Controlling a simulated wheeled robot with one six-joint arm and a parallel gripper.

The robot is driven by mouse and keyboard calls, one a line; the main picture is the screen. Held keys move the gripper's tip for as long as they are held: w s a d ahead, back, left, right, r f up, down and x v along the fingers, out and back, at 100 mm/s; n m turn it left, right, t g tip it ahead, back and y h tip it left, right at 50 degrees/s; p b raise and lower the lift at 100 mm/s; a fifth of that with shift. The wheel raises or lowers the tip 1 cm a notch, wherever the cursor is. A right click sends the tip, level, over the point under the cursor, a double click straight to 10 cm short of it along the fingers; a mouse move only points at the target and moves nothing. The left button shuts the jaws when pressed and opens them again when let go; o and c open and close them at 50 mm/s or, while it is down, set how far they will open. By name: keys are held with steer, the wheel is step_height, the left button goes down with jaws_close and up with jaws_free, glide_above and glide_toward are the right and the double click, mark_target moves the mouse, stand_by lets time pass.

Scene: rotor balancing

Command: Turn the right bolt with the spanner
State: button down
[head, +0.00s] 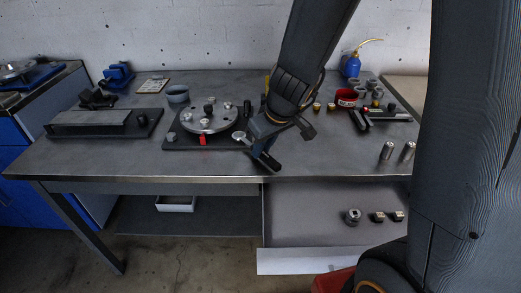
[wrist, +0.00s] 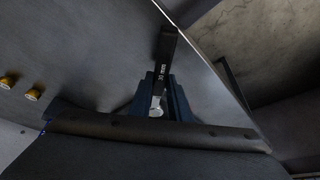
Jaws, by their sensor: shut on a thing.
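My gripper (head: 264,158) is at the front edge of the bench, just right of the rotor. In the wrist view its blue-grey fingers (wrist: 160,98) are shut on a black bar-shaped handle with small white lettering, which looks like the spanner (wrist: 165,60). A bright metal part shows between the fingers. The rotor disc (head: 208,123) lies flat on a dark base plate (head: 180,143), with several bolts or weights standing on it. A small silver round piece (head: 239,135) lies at the plate's right side, close to my gripper. I cannot tell which bolt is the right one.
A red-rimmed cup (head: 347,97), a blue oil can (head: 352,65) and a dark fixture (head: 385,115) stand at the right. Two metal cylinders (head: 387,150) stand near the front right. An open drawer (head: 310,215) juts out below. The bench front left is clear.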

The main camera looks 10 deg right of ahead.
steer(key=shift+r, duration=0.2)
stand_by(0.3)
steer(key=shift+r+p, duration=1.3)
steer(key=shift+r, duration=0.05)
steer(key=shift+r, duration=0.1)
steer(key=shift+r+p, duration=1.2)
steer(key=shift+r, duration=0.25)
steer(key=shift+f, duration=0.1)
